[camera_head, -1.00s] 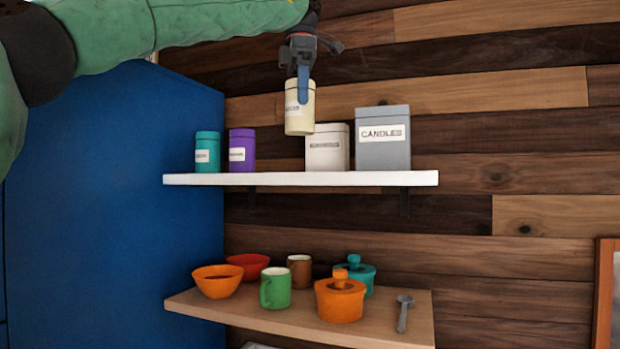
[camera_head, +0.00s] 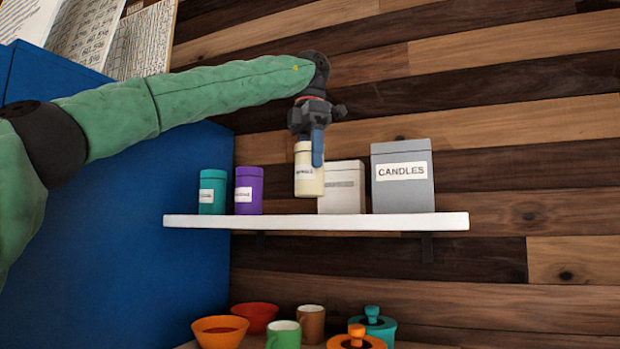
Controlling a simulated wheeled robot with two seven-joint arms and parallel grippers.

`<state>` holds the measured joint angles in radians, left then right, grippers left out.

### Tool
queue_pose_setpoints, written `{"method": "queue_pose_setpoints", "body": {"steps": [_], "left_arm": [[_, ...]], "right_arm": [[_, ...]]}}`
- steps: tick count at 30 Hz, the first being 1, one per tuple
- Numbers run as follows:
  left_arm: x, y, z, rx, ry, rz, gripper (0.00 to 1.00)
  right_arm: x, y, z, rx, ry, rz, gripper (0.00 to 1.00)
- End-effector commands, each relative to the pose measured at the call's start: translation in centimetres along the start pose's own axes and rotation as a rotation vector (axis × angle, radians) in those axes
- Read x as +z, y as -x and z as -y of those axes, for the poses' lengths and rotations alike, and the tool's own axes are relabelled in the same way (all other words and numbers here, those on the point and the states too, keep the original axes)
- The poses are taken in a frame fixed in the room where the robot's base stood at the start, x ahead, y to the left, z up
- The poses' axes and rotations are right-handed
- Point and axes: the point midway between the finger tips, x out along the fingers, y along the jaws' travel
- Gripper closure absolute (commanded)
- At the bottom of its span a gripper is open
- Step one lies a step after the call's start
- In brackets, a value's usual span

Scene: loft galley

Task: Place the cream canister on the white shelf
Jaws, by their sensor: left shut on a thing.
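The cream canister (camera_head: 305,178) is a pale upright cylinder with a white label. My left gripper (camera_head: 309,150) points down from above and is shut on its upper part; a blue finger covers part of its right side. The canister hangs over the white shelf (camera_head: 330,222), between the purple canister and the white box. Its bottom shows a little above the shelf's front edge; whether it touches the shelf I cannot tell. My right gripper is not in view.
On the shelf stand a teal canister (camera_head: 212,190), a purple canister (camera_head: 249,190), a white box (camera_head: 345,187) and a grey CANDLES box (camera_head: 403,185). The canister overlaps the white box's left edge in view. Bowls, mugs and lidded pots stand below. The shelf's right end is clear.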

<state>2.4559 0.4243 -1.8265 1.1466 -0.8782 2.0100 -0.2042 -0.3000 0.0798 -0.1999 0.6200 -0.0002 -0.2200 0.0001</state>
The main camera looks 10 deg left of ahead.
Motion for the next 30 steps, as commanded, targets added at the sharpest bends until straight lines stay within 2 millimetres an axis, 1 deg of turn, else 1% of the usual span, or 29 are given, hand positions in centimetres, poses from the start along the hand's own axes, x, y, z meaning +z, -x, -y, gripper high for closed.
{"method": "queue_pose_setpoints", "body": {"steps": [5,12,16,24,28,29,30], "left_arm": [[0.0,-1.0,0.0,-0.003,-0.002,0.000,0.73],[0.0,-3.3,-0.1,-0.003,-0.002,0.000,0.73],[0.0,-3.8,0.1,0.000,-0.001,0.001,0.73],[0.0,-3.9,0.1,0.001,0.000,0.001,0.73],[0.0,-4.2,0.0,0.000,-0.001,0.001,0.73],[0.0,-4.2,0.0,0.000,-0.001,0.000,0.41],[0.0,-4.2,0.0,0.000,0.000,0.000,0.33]], "right_arm": [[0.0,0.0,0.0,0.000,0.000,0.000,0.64],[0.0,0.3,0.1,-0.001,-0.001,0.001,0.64],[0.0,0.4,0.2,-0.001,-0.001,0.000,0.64],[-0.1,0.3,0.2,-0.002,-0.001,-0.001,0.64],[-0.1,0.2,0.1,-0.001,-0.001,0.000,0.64],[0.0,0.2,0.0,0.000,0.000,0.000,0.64],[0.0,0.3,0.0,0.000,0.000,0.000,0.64]]}}
